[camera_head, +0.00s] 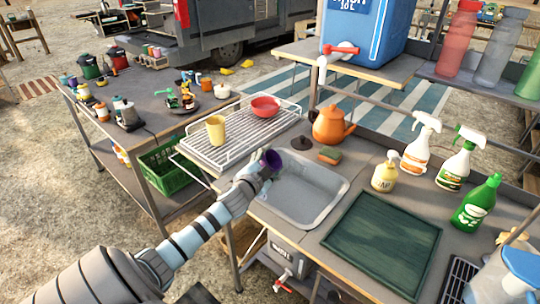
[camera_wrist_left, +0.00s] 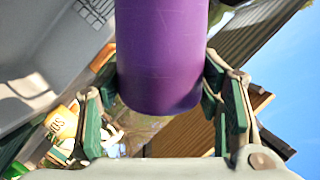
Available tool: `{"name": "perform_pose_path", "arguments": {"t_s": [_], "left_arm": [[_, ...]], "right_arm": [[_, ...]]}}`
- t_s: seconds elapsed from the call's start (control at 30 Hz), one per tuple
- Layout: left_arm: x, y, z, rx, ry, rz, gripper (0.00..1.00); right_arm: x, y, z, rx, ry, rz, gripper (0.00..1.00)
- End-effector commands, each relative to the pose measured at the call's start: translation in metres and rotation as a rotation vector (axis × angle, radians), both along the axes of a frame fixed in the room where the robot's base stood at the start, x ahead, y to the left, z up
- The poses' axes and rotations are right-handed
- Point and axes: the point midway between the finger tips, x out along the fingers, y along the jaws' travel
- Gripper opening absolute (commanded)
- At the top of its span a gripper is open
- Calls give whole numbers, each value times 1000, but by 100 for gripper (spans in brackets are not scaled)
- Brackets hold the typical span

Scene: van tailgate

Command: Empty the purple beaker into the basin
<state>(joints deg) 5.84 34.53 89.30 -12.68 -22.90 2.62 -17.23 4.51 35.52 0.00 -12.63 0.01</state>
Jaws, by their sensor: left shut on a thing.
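The purple beaker (camera_head: 271,160) is in my left gripper (camera_head: 262,172), at the left rim of the grey basin (camera_head: 318,208). Its mouth shows as a dark oval in the head view, and the beaker looks tilted over toward the basin's side. In the left wrist view the beaker (camera_wrist_left: 162,55) stands between the green-padded fingers of the left gripper (camera_wrist_left: 162,112), which are shut on it. The basin (camera_wrist_left: 35,45) seems to fill the upper left there. I cannot see inside the beaker or any liquid. The right gripper is not in view.
A wire rack (camera_head: 235,135) with a yellow cup (camera_head: 215,130) and red bowl (camera_head: 265,107) stands just behind the gripper. An orange teapot (camera_head: 332,125), a sponge (camera_head: 329,154) and a soap bottle (camera_head: 385,174) stand behind the basin. A green board (camera_head: 382,243) lies to its right.

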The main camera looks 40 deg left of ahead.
Motion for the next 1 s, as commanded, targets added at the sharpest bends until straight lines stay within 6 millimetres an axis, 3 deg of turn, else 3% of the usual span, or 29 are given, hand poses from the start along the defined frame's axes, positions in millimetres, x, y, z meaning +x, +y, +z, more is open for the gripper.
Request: {"name": "perform_pose_path", "arguments": {"t_s": [0.27, 0.43, 0.7, 1.0], "left_arm": [[2, -5, -21, 230, 102, 0, 33], [6, -14, -10, 496, 217, 0, 33], [10, -24, -6, 782, 346, 0, 33], [14, -33, -9, 1038, 456, 0, 33]], "right_arm": [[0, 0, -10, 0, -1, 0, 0], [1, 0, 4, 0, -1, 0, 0], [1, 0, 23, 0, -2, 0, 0], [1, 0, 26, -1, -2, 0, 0]]}}
